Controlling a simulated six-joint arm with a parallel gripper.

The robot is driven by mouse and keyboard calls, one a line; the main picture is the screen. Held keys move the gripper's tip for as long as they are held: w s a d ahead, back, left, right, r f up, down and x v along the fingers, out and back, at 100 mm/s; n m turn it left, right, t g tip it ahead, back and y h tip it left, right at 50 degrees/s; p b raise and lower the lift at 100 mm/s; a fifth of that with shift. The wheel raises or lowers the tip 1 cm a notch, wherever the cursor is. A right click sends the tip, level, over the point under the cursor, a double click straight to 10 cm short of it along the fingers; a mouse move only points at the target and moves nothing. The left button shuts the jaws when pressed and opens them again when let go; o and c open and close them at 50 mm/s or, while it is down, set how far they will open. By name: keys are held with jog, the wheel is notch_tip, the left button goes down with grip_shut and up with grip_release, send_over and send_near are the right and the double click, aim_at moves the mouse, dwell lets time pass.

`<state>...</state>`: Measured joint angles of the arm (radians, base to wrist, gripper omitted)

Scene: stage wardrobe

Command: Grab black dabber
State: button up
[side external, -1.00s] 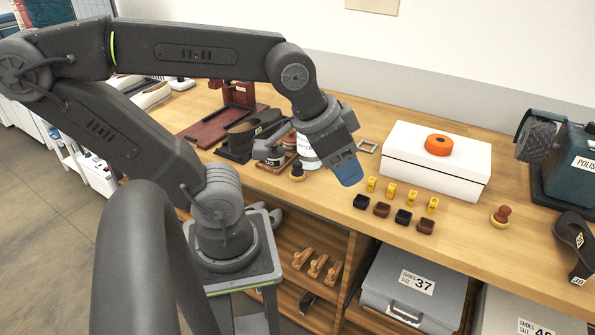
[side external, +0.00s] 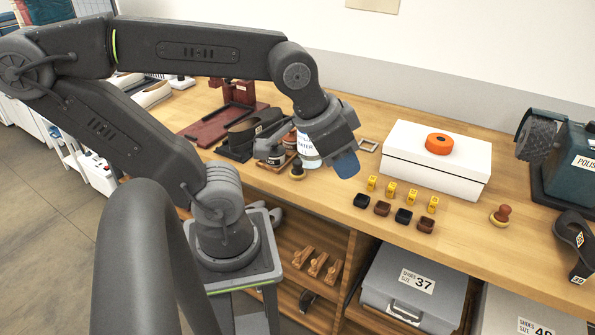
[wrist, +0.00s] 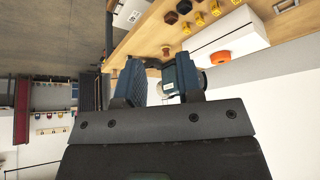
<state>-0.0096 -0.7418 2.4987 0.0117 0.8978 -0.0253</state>
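The black dabber (side external: 297,173) stands upright near the front edge of the bench, with a dark knob over a pale round base. It is left of my gripper's fingers and just in front of a white-labelled jar (side external: 308,158). My gripper (side external: 345,165) hangs above the bench, its blue fingers right of the dabber and apart from it. In the wrist view my gripper (wrist: 153,85) shows two blue fingers spread with nothing held between them. The black dabber cannot be made out in the wrist view.
A brown dabber (side external: 501,215) stands farther right. Small dark blocks (side external: 382,208) and yellow tags (side external: 391,190) lie right of my gripper. A white box (side external: 435,165) carries an orange roll (side external: 438,144). A dark shoe stand (side external: 240,140) is left of the dabber.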

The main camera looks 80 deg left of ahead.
jog(key=w+a+f+n+g+y, duration=0.25)
jog(key=a+f+n+y, duration=0.2)
jog(key=a+n, duration=0.55)
jog(key=n+g+y, duration=0.1)
jog(key=n+g, duration=0.2)
jog(key=n, duration=0.5)
send_near(298, 162)
jog(key=x, duration=0.4)
jog(key=shift+s+d+f, duration=0.1)
jog(key=shift+d+f, duration=0.05)
jog(key=shift+f, duration=0.15)
jog(key=shift+x, duration=2.7)
jog(key=shift+r, duration=0.15)
jog(key=shift+c, duration=0.5)
jog(key=c, duration=0.4)
